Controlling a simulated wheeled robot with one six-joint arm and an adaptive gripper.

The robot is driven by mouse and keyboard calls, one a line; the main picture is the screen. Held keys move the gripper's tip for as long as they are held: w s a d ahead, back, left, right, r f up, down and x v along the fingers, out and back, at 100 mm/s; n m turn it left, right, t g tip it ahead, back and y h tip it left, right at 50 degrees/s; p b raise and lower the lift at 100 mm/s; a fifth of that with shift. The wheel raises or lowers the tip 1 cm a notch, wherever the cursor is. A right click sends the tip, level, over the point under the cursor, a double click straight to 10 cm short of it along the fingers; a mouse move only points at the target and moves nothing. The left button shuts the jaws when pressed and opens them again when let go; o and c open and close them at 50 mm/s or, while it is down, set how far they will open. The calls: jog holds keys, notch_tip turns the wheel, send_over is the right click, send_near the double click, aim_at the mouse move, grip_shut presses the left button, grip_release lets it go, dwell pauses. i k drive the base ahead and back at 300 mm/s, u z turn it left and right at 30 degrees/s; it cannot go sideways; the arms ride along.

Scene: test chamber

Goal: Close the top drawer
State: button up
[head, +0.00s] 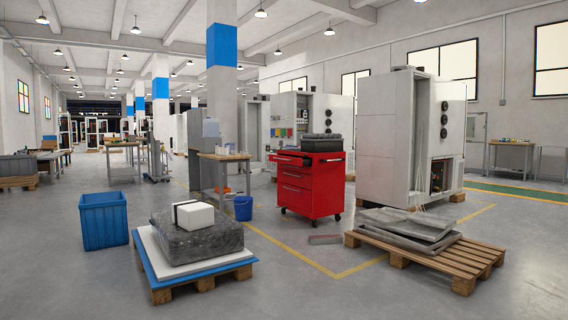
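A red tool cabinet (331,187) on casters stands near the middle of the head view. Its drawer fronts face left and toward me. The top drawer (290,158) appears pulled out, sticking out past the fronts below it, with a dark inside showing. The lower drawers (295,190) look flush with the cabinet. A dark grey case (322,145) sits on the cabinet top. My gripper is not in view.
A pallet with grey trays (440,252) is at front right. A pallet with a wrapped block (197,240) is at front left, near a blue bin (103,221). A blue bucket (243,208) and workbench (225,170) stand left of the cabinet. Floor between the pallets (285,285) is clear.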

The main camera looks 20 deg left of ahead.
aim_at(296, 160)
jog(key=u, duration=0.15)
jog(key=i, duration=0.95)
jog(key=u, duration=0.45)
jog(key=i, duration=2.35)
jog(key=u, duration=0.35)
jog(key=i, duration=4.1)
jog(key=z, duration=0.2)
